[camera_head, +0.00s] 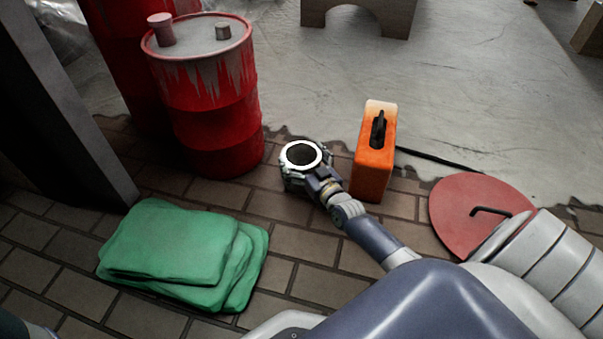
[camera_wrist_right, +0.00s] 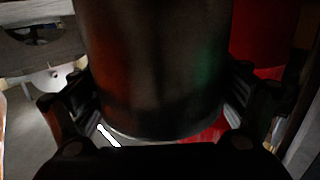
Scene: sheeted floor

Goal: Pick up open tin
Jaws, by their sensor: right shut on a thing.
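The open tin (camera_head: 303,155) shows in the head view as a pale round rim around a dark inside, between the red drum and the orange canister. My right gripper (camera_head: 306,168) is shut around it, with the arm reaching in from the lower right. In the right wrist view the tin (camera_wrist_right: 155,65) is a dark, dull metal cylinder filling the middle, with a finger on each side of the right gripper (camera_wrist_right: 155,110). I cannot tell whether the tin touches the floor. My left gripper is not in view.
A red drum (camera_head: 205,110) stands at the back left, and an orange canister (camera_head: 372,165) stands close to the right of the tin. Folded green cloths or bags (camera_head: 180,250) lie at the lower left. A red disc (camera_head: 465,215) with a handle lies at the right.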

